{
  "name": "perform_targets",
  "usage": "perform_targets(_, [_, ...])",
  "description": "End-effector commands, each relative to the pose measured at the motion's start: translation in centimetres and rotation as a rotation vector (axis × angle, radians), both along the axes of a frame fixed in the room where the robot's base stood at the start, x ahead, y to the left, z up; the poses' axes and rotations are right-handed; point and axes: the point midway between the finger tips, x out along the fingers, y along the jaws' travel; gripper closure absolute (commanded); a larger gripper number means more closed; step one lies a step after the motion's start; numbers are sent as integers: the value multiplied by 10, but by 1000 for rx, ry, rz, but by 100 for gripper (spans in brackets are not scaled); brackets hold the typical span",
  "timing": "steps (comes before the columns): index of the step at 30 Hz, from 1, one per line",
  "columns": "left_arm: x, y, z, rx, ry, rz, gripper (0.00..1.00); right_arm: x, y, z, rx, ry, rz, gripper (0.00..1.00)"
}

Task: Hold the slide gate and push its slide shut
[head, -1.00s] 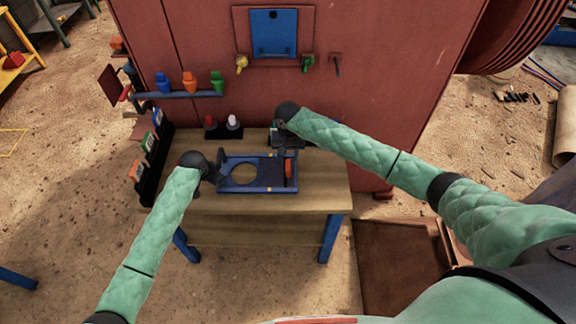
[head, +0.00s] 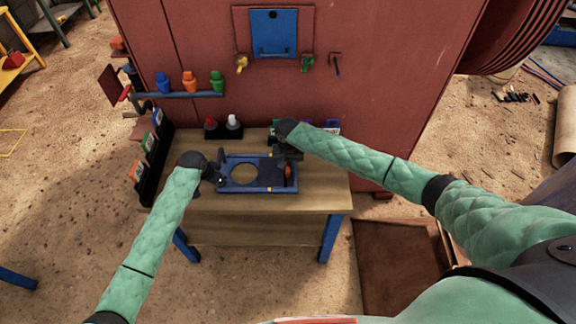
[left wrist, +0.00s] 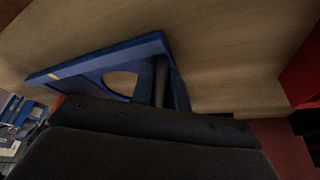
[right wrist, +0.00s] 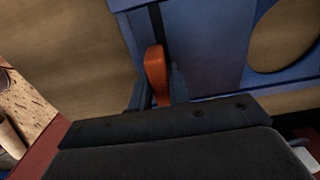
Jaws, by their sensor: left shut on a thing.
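The slide gate (head: 222,187) lies on the wooden table, a blue frame with a round opening at its left and a dark slide plate (head: 270,173) at its right. The opening is uncovered. An orange handle (head: 288,171) stands at the slide's right end. My left gripper (head: 207,178) is shut on the gate's left end; the left wrist view shows the frame (left wrist: 110,60) with a dark bar between the fingers. My right gripper (head: 284,158) is at the orange handle; in the right wrist view its fingers are apart, with the handle (right wrist: 155,70) between them. Contact is unclear.
A red machine wall (head: 390,80) with a blue hatch (head: 274,33) stands behind the table (head: 240,203). A dark rack (head: 150,172) of coloured items is at the left edge. The table's front strip is clear.

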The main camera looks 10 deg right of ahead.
Motion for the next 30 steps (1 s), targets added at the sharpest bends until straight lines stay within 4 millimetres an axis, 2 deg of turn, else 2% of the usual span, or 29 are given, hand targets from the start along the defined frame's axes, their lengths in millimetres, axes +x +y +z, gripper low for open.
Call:
perform_targets(7, [0, 0, 1, -1, -1, 0, 100, 0, 1, 0, 0, 0, 0, 100])
perform_targets(10, [0, 0, 1, -1, -1, 0, 100, 2, 9, 0, 1, 0, 1, 100])
perform_targets(24, [0, -1, 1, -2, -1, -1, 100, 19, 89, 1, 4, 0, 1, 100])
perform_targets(30, [0, -2, 1, -2, -1, -1, 100, 25, 115, 1, 3, -1, 1, 100])
